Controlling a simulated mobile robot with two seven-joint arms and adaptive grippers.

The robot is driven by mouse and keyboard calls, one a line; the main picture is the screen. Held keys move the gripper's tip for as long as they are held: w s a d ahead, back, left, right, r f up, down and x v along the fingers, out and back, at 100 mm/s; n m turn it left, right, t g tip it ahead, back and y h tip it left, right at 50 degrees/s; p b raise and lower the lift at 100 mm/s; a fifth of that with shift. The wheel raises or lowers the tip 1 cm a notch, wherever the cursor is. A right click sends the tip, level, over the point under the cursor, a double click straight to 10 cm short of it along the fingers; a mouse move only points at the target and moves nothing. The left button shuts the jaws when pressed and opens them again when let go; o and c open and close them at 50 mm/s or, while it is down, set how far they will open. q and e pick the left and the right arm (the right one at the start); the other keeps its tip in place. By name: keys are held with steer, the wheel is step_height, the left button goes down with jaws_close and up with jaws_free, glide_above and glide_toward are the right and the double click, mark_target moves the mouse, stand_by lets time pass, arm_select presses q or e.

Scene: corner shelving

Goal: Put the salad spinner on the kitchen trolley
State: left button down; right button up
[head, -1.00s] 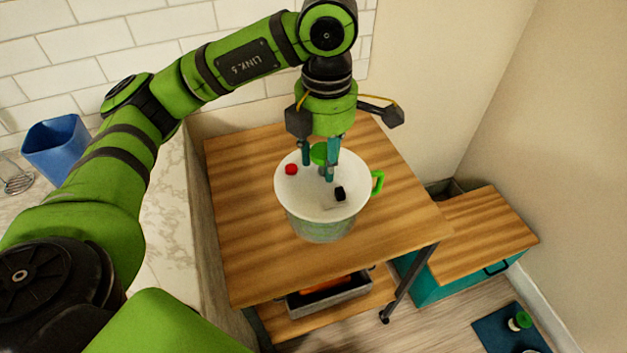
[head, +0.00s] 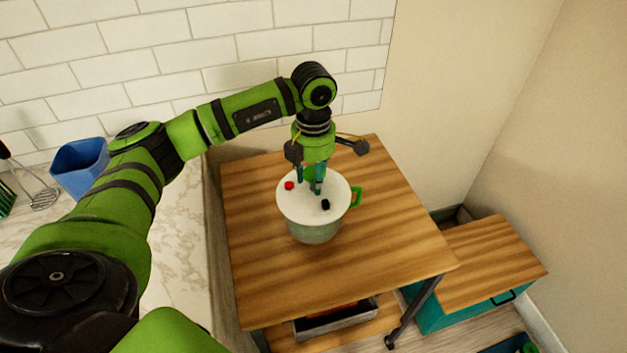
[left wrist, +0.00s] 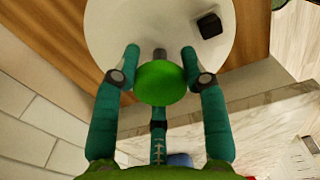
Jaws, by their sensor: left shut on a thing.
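The salad spinner (head: 315,229) has a pale, see-through-looking bowl, a white lid, a green side handle, a red button and a black knob. It is upright over the wooden top of the kitchen trolley (head: 280,285), away from its edges. I cannot tell whether its base touches the top. My left gripper (head: 312,186) comes from above and is shut on the green knob (left wrist: 160,83) at the lid's middle. In the left wrist view the teal fingers flank this knob, above the white lid (left wrist: 115,30). My right gripper is not in view.
A marble counter (head: 178,260) with a blue container (head: 80,168) and a whisk-like utensil (head: 44,197) lies left of the trolley. A grey tray (head: 338,318) sits on the trolley's lower shelf. A low wood-topped teal cabinet (head: 490,265) stands right. Tiled wall is behind.

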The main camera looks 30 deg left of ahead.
arm_select(q)
step_height(320, 180, down, 2)
steer(key=shift+f+p, duration=0.1)
steer(key=shift+p, duration=0.35)
steer(key=shift+f, duration=0.35)
steer(key=shift+f, duration=0.15)
steer(key=c, duration=0.7)
jaws_free()
